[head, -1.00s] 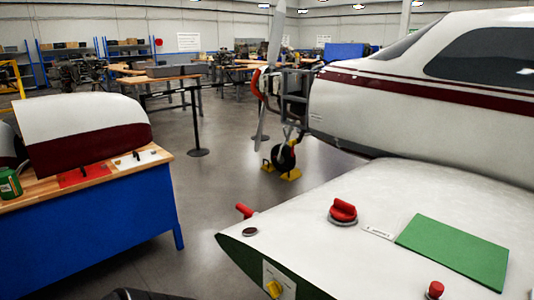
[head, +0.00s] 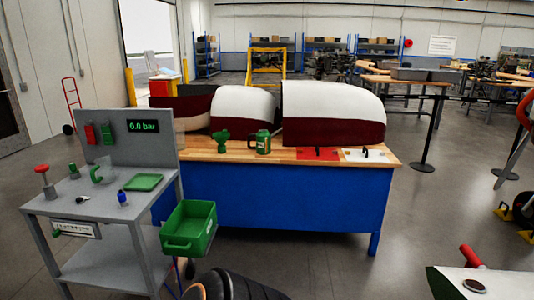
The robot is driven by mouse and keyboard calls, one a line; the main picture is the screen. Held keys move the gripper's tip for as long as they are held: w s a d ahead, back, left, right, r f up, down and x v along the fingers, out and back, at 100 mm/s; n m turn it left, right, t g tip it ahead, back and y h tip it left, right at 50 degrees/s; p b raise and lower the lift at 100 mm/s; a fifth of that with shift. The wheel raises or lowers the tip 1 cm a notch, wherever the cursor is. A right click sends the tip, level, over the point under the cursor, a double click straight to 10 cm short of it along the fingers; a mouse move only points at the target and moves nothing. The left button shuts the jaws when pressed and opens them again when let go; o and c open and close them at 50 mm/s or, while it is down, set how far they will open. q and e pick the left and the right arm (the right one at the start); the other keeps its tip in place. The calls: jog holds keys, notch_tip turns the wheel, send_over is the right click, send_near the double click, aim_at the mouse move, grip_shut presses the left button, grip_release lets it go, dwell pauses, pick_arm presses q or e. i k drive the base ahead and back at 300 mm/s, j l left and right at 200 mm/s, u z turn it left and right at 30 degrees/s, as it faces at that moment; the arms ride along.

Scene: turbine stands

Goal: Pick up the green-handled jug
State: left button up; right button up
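A small clear jug with a green handle (head: 102,172) stands upright on the top of the grey cart (head: 95,206) at the left, in front of the cart's back panel. It is small in the view and its details are hard to make out. Neither of my grippers is in view. A dark rounded part at the bottom edge looks like my own body.
The cart top also holds a green tray (head: 144,182), a blue bottle (head: 122,197) and a red-topped post (head: 43,178). A green bin (head: 188,230) hangs at its right side.

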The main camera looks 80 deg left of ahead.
aim_at(103, 167)
jog(key=u, duration=3.75)
jog(key=i+j+u, duration=0.1)
jog(key=i+j, duration=0.25)
jog(key=i, duration=0.2)
jog(key=i+j+u, duration=0.1)
jog(key=i+j, duration=0.2)
jog(key=i, duration=0.25)
